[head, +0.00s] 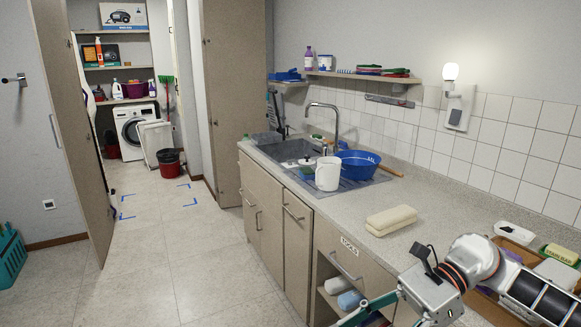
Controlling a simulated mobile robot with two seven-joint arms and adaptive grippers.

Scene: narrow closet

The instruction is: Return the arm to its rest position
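My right arm comes in from the right edge, over the front of the grey worktop (440,236). My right gripper (392,309) points down and left at the bottom edge, beside the open shelf under the worktop. Only part of its teal linkage shows. The fingertips are cut off by the frame, so I cannot tell whether it is open or holds anything. My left arm and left gripper are not in view.
A wooden tray (514,250) sits at right. The tiled floor (180,255) is clear towards the closet.

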